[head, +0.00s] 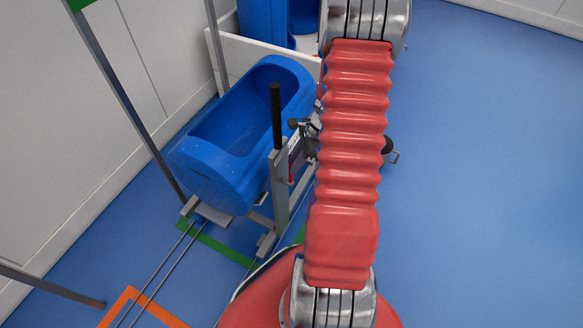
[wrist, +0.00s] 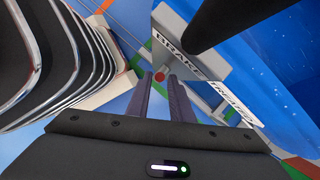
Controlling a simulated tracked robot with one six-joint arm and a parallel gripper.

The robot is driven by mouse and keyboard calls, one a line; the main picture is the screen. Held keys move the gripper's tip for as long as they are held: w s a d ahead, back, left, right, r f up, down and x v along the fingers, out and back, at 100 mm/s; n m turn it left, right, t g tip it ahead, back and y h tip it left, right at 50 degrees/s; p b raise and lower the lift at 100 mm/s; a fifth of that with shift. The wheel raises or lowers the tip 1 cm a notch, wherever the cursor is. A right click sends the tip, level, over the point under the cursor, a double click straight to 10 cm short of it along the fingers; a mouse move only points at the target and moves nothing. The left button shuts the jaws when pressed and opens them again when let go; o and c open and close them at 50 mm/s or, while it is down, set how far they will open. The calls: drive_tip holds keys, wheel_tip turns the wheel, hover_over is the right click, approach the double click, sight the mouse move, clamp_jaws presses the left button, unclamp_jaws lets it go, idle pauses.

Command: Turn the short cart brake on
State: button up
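The cart carries a blue tub (head: 240,130) and stands left of my arm in the head view. A grey post (head: 281,190) rises at its near end, with a black-gripped handle (head: 277,115) upright on it. A small red knob (wrist: 160,76) shows just past my fingertips. My gripper (wrist: 161,78) has its two fingers apart, with a gap between them. Whether they touch the knob I cannot tell. In the head view my arm hides most of the gripper.
The black handle also crosses the top right of the wrist view (wrist: 232,20), close to my gripper. Grey frame posts (head: 130,110) stand left of the cart. More blue tubs (head: 262,22) are behind. The blue floor at right (head: 490,180) is clear.

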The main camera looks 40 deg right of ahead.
drive_tip(key=shift+x, duration=1.9)
clamp_jaws()
drive_tip(key=shift+d, duration=0.15)
